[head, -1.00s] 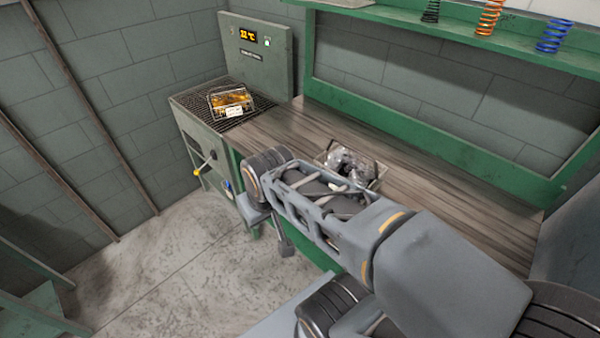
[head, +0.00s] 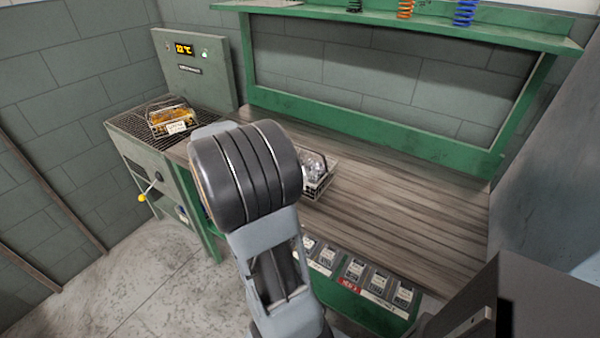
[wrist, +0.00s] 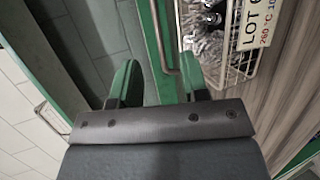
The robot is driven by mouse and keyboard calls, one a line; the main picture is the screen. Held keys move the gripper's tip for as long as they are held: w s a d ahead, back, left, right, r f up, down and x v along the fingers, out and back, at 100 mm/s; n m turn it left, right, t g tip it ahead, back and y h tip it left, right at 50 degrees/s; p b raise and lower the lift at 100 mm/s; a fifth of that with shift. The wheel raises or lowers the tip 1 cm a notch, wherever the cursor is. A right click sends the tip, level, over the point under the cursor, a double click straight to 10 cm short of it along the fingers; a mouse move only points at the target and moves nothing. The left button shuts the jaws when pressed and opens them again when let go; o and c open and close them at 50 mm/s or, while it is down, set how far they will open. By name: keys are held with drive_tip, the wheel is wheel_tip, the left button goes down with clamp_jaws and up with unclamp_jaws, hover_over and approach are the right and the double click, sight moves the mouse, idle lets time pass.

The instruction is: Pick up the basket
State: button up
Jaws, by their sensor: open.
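A wire basket of grey, metallic-looking contents (head: 318,182) stands on the wooden bench, partly hidden behind my arm. In the wrist view a wire basket (wrist: 252,68) of grey coiled pieces, with a white "LOT" label, is at the upper right. A thin metal bar (wrist: 161,38) beside it crosses the view between my fingers; I cannot tell its depth. My gripper (wrist: 160,78) is open, green fingers apart, with nothing visibly held. My arm hides the gripper in the head view. A second wire basket (head: 170,118) with orange contents and a white label sits on a grate at the left.
The grate (head: 125,122) tops a grey-green oven unit (head: 193,72) with a lit display. The wooden bench top (head: 400,215) is clear to the right. A green shelf (head: 420,28) with coloured springs runs above. Labelled bins (head: 355,273) line the bench's front.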

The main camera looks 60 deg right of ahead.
sight(298, 145)
drive_tip(key=p+x, duration=0.1)
drive_tip(key=x, duration=1.1)
drive_tip(key=shift+s+d, duration=0.1)
drive_tip(key=shift+d, duration=0.35)
clamp_jaws()
drive_tip(key=shift+r, duration=0.15)
idle(0.8)
